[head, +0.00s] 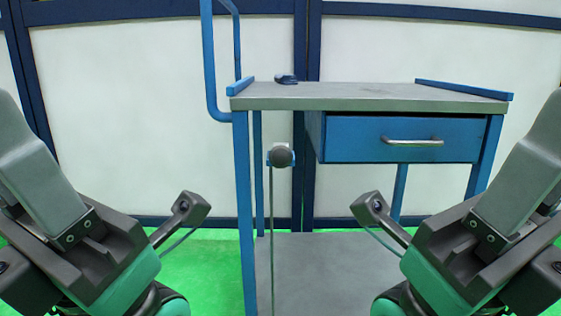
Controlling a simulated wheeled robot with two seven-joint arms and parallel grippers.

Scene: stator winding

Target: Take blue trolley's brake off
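The blue trolley (404,139) stands ahead of me, with a grey top, a blue drawer with a metal handle, and a grey lower shelf. A dark round knob (281,156) sits on a thin upright rod at the trolley's left front, below the top; it may be the brake lever.
A blue push bar (210,60) rises at the trolley's left end. A small dark blue object (286,79) lies on the top's back edge. White panels with dark blue frames (312,60) stand behind. Green floor (205,270) is clear left of the trolley.

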